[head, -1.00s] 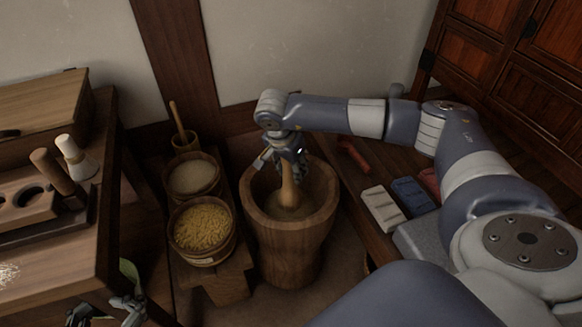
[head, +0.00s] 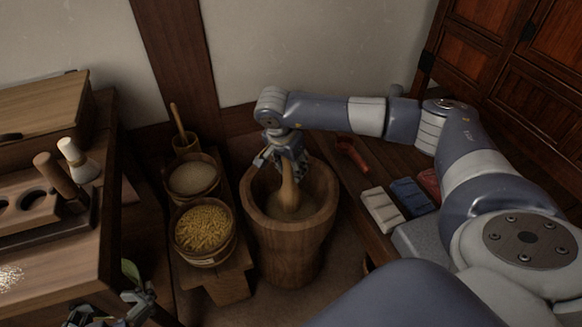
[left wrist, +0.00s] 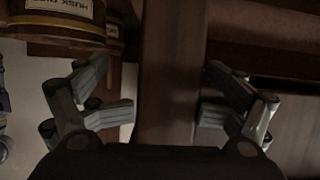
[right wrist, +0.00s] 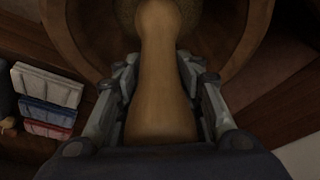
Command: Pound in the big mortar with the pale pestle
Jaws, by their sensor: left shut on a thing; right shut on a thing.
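The big mortar (head: 322,213) stands on the floor, a deep brown wooden tub. The pale pestle (head: 289,197) stands nearly upright in it, its lower end down at the ground stuff inside. My right gripper (head: 287,166) is shut on the pestle at the mortar mouth. In the right wrist view the pestle (right wrist: 160,85) runs between my fingers into the mortar (right wrist: 240,62). My left gripper (head: 138,303) is low beside the left table, partly cut off. In the left wrist view its fingers are around a dark wooden bar (left wrist: 168,80); I cannot tell what it belongs to.
Left of the mortar, two tubs, one of yellow grain (head: 205,228) and one of pale meal (head: 192,178), stand on a low bench (head: 228,285). A table (head: 60,275) with tools is at far left.

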